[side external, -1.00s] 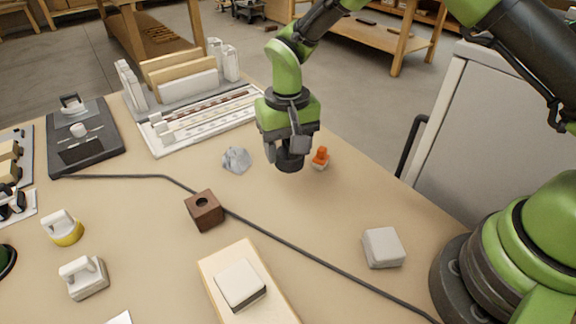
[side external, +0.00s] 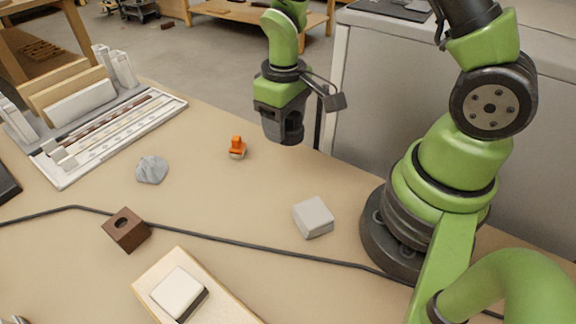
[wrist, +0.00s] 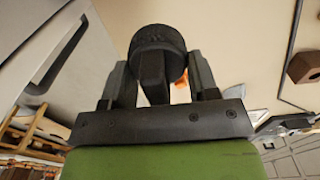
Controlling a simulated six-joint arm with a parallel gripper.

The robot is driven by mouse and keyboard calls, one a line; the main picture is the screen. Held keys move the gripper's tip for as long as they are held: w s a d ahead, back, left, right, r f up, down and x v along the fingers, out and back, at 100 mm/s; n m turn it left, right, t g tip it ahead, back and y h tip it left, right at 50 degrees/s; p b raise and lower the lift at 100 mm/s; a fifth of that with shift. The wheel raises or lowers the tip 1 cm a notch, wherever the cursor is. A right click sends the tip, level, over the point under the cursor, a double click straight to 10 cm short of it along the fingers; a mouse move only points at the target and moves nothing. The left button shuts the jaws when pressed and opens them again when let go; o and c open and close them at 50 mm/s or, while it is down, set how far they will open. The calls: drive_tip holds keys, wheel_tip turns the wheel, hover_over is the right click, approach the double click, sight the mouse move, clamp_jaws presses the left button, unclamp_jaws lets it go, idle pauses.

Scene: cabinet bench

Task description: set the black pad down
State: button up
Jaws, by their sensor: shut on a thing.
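My gripper (side external: 283,118) is shut on the black pad (side external: 292,134), a dark round piece pointing downward, in the side external view. It hangs near the bench's far right edge, beside the grey cabinet, and seems to be above the surface. In the wrist view, the pad (wrist: 157,42) shows as a black disc with a narrower grip between the two fingers of my gripper (wrist: 163,80). The pad's underside and any gap to the bench are hard to judge.
An orange-topped piece (side external: 237,148) stands left of the pad. A grey crumpled lump (side external: 151,170), brown holed block (side external: 126,230), light grey block (side external: 313,217) and dark cable (side external: 255,247) lie nearer. The grey cabinet (side external: 375,95) stands close behind. Bare bench lies between these pieces.

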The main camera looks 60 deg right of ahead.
sight(285, 170)
wheel_tip(285, 170, down, 9)
idle(0.4)
drive_tip(key=shift+f, duration=0.1)
drive_tip(key=o, duration=0.9)
wheel_tip(285, 170, up, 13)
drive_tip(key=shift+f, duration=0.2)
drive_tip(key=s+a+r+m+t+y, duration=0.1)
drive_tip(key=s+a+r+m+t, duration=0.1)
drive_tip(key=s+r, duration=0.4)
drive_tip(key=s+a+r+m+t+y, duration=0.1)
drive_tip(key=s+r+t, duration=0.4)
drive_tip(key=r, duration=0.7)
drive_tip(key=shift+s+a+m, duration=0.4)
drive_tip(key=shift+s+m, duration=0.1)
drive_tip(key=shift+s, duration=0.2)
